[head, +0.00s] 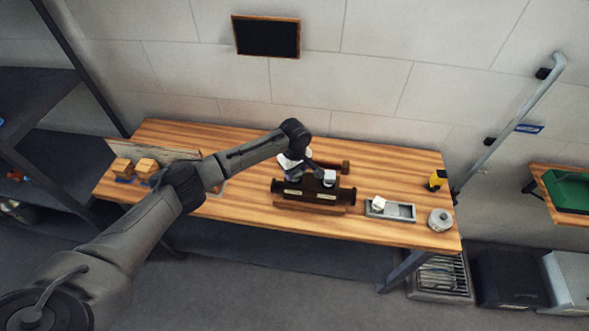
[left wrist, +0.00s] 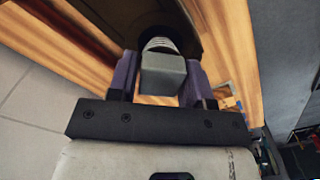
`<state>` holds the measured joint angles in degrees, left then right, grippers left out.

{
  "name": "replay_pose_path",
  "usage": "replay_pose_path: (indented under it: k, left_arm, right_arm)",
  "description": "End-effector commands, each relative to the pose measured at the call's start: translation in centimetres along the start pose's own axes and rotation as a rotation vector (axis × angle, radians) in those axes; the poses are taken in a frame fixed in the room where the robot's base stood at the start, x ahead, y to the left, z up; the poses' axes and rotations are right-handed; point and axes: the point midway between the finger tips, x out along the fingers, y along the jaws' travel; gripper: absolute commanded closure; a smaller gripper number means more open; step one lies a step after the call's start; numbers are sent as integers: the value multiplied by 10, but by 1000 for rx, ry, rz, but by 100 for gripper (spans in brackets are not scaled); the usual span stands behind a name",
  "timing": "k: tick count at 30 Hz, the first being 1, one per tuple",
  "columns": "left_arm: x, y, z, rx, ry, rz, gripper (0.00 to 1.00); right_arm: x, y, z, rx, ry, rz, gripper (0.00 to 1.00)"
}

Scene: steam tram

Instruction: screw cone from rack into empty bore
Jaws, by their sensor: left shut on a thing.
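A dark brown valve body (head: 313,196) with round ends stands near the middle of the bench in the head view. My left gripper (head: 313,171) is at its top. In the left wrist view my left gripper (left wrist: 160,80) is shut on a grey square-headed cone (left wrist: 163,76), with a finger on each side. Its ribbed, thread-like part (left wrist: 160,45) points at the dark brown body (left wrist: 165,14). I cannot tell how far it sits in a bore. A pale block (head: 330,177) shows on the body in the head view. My right gripper is not in view.
A grey tray (head: 402,212) with a pale block (head: 379,203) lies on the bench at the right, near a round grey part (head: 440,220) and a yellow item (head: 437,180). Wooden blocks (head: 146,167) stand at the left. Bare bench (head: 245,213) lies left of the body.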

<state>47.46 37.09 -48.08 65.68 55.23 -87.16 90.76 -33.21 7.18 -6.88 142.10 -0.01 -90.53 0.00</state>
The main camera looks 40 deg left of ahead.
Motion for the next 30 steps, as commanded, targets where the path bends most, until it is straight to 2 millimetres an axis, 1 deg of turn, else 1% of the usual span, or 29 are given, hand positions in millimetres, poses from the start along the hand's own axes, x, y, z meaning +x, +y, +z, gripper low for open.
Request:
replay_pose_path:
  k: [8,15,21,30]
  left_arm:
    - [-2,0,0,22,0,1,87]
    - [-3,0,0,205,0,0,87]
    - [-1,1,0,329,0,1,87]
    - [0,1,0,352,0,1,87]
  right_arm:
    - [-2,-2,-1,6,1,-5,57]
    - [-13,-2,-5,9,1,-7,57]
    - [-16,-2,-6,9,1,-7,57]
    - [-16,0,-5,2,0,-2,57]
